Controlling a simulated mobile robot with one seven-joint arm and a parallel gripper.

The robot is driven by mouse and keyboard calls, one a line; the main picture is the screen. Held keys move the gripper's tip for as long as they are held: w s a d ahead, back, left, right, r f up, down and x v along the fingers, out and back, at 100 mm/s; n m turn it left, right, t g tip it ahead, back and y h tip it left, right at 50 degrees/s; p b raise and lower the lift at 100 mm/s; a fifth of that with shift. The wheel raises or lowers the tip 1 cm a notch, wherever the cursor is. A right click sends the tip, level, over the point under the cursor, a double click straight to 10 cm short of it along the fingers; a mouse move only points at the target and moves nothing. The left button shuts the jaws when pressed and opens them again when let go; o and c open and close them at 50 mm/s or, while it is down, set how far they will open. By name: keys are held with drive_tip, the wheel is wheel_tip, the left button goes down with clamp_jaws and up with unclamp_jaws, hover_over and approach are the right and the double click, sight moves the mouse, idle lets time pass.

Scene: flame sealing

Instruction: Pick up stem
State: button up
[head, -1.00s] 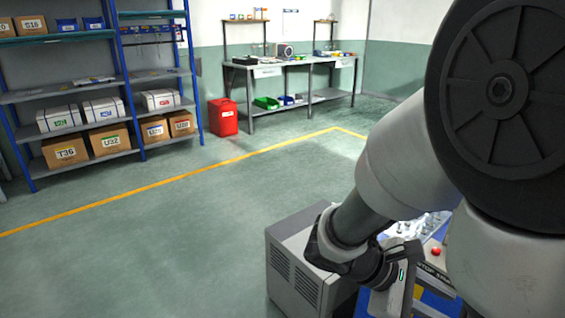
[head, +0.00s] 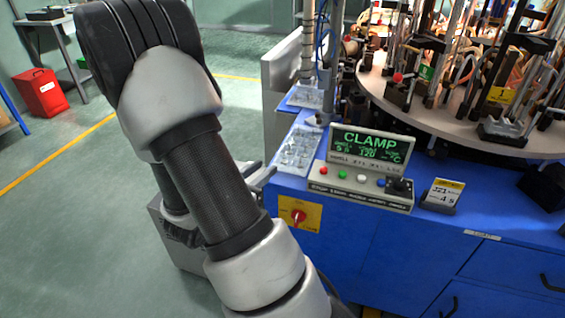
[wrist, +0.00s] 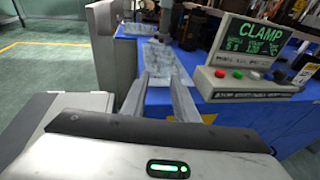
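My gripper shows in the wrist view (wrist: 160,82) with its two fingers apart and nothing between them. In the head view the fingertips (head: 262,174) poke out past my arm, just left of the blue bench (head: 338,236). A tray of small clear glass pieces (head: 297,150) lies on the bench's left end, beyond the fingers. It also shows in the wrist view (wrist: 164,66), ahead of the fingertips. The pieces are too small and blurred to tell which is a stem. My arm hides part of the area before the bench.
A control box (head: 362,168) reading CLAMP stands right of the tray. Behind it is a round carousel (head: 440,117) crowded with rods and clamps. A second tray (head: 306,96) lies farther back.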

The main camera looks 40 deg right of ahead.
approach(284, 155)
drive_tip(key=shift+r+b+x, duration=0.2)
drive_tip(key=shift+b+x, duration=0.1)
drive_tip(key=shift+x, duration=0.9)
drive_tip(key=x, duration=0.1)
drive_tip(key=b+x, duration=0.1)
drive_tip(key=x, duration=0.2)
drive_tip(key=shift+f, duration=0.35)
drive_tip(key=shift+w+d, duration=0.2)
drive_tip(key=shift+d, duration=0.35)
clamp_jaws()
